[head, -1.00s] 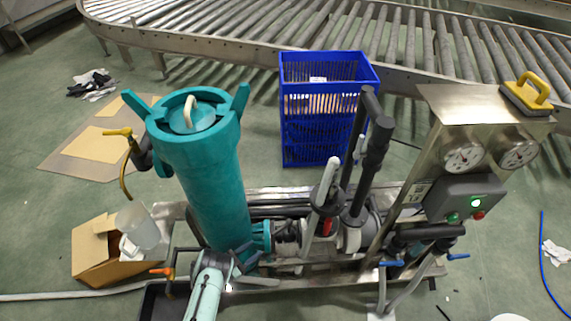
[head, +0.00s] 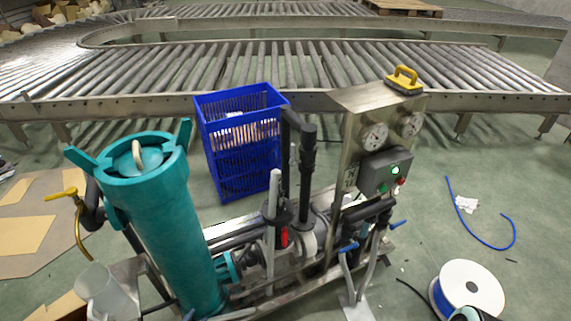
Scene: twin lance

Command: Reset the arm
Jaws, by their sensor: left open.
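Only the tip of my left gripper (head: 222,314) shows, at the bottom edge of the head view, in front of the foot of the teal filter housing (head: 160,235). It is open, and I see nothing held in it. The rest of that arm is out of the frame. A small pale green and black piece (head: 478,314) at the bottom right looks like part of my right arm. My right gripper itself does not show.
A pump skid with a gauge panel (head: 348,125) stands close ahead. A yellow-handled float (head: 404,80) rests on top. A blue crate (head: 240,150) stands behind, before the roller conveyor (head: 300,65). A cable reel (head: 470,285) and blue hose (head: 487,244) lie right.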

